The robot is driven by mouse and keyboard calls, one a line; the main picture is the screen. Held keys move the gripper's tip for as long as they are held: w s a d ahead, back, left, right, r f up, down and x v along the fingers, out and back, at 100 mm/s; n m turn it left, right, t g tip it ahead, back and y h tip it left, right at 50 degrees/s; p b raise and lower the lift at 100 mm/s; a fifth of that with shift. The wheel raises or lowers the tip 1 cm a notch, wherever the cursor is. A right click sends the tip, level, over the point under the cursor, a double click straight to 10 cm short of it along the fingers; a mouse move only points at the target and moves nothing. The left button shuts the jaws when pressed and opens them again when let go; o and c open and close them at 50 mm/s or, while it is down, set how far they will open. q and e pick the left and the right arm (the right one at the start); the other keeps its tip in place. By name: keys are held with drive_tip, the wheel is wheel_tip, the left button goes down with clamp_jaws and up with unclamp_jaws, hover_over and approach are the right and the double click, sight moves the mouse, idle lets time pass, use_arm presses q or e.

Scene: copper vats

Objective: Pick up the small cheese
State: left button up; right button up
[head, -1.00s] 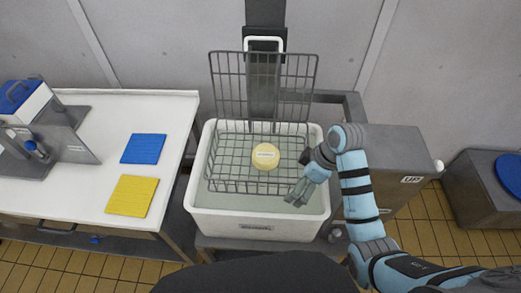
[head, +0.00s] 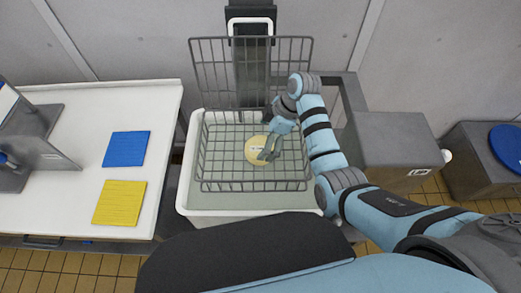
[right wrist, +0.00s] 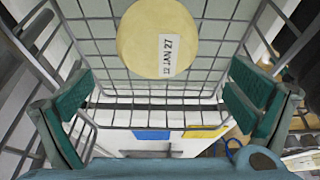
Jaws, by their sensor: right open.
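The small cheese (head: 255,150) is a round pale yellow wheel with a white label. It lies in the wire basket (head: 208,150), and in the right wrist view the cheese (right wrist: 160,36) shows at the top middle against the wire grid. My right gripper (head: 268,154) is over the cheese's right side in the head view and hides part of it. In the right wrist view the gripper's two green-padded fingers (right wrist: 160,100) stand wide apart with nothing between them, and the cheese lies beyond them. I cannot tell whether they touch it. My left gripper is not in view.
The basket sits in a white vat (head: 185,180) with pale greenish liquid, its upright wire panel (head: 213,75) at the back. To the left a white table (head: 85,160) holds a blue mat (head: 127,149) and a yellow mat (head: 120,203). A grey box (head: 390,140) stands to the right.

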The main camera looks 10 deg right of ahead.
sight(261, 146)
drive_tip(key=x, duration=0.3)
drive_tip(key=shift+s+d+f, duration=0.1)
drive_tip(key=shift+d+f, duration=0.1)
drive_tip(key=f, duration=0.2)
drive_tip(key=w+f, duration=0.1)
drive_tip(key=shift+a, duration=0.35)
drive_tip(key=shift+s+r, duration=0.2)
drive_tip(key=shift+s, duration=0.1)
drive_tip(key=c, duration=0.9)
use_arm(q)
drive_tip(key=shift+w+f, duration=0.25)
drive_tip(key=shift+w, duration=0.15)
use_arm(e)
drive_tip(key=c, duration=0.7)
